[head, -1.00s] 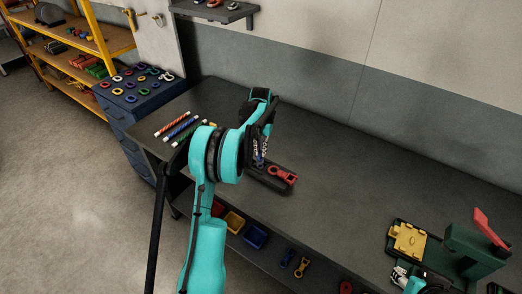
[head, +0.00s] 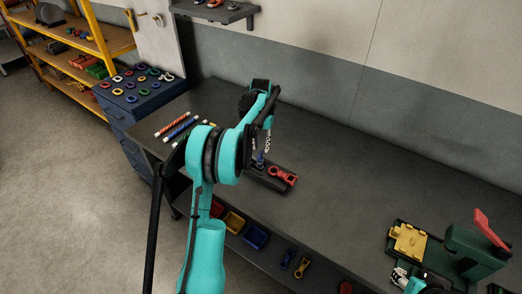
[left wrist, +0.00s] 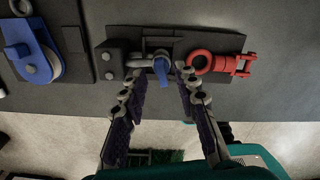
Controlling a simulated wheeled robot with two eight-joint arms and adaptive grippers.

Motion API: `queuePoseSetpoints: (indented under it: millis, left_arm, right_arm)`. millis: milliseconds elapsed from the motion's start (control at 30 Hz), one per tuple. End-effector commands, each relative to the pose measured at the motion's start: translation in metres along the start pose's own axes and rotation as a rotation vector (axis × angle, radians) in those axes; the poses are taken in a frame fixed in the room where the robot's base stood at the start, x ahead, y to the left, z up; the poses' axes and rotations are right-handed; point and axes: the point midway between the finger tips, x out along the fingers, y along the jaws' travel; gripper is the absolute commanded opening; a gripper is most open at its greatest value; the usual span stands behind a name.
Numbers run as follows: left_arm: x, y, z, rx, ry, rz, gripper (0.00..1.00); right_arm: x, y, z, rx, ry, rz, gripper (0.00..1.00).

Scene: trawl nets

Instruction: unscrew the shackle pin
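A grey shackle (left wrist: 140,62) with a blue-tabbed pin (left wrist: 161,70) sits in a dark fixture block (left wrist: 113,52) on the bench in the left wrist view. My left gripper (left wrist: 162,74) is open, with one fingertip on each side of the blue tab and a gap on both sides. In the head view the left gripper (head: 265,143) points down over the fixture, and the blue pin (head: 260,161) shows below its fingers. My right gripper (head: 401,276) is only partly visible at the lower right, beside the green fixture.
A red swivel (left wrist: 220,63) lies just right of the pin on the same dark plate. A blue pulley block (left wrist: 35,50) is at the left in the wrist view. A green vise-like fixture (head: 472,250) and yellow block (head: 408,240) stand at the right. The middle bench is clear.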

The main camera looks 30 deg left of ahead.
Motion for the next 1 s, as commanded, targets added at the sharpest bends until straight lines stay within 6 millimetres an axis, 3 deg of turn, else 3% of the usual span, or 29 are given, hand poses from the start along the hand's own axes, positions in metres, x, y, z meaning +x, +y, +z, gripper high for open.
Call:
queuePoseSetpoints:
  millis: [200, 400, 867, 1000]
  left_arm:
    - [-0.049, 0.000, 0.000, 0.000, 0.001, 0.000, 0.30]
    - [-0.077, 0.000, 0.000, 0.000, 0.001, 0.000, 0.30]
    - [-0.085, 0.000, 0.000, 0.013, 0.001, 0.000, 0.30]
    - [-0.084, 0.000, 0.000, 0.178, 0.001, 0.000, 0.30]
  right_arm:
    - [0.000, 0.000, 0.000, 0.000, 0.000, 0.000, 0.45]
    - [0.000, 0.000, 0.000, 0.000, 0.000, 0.000, 0.45]
    - [-0.001, 0.000, 0.000, 0.000, 0.000, 0.000, 0.45]
    - [-0.005, 0.000, -0.004, 0.000, 0.000, 0.000, 0.45]
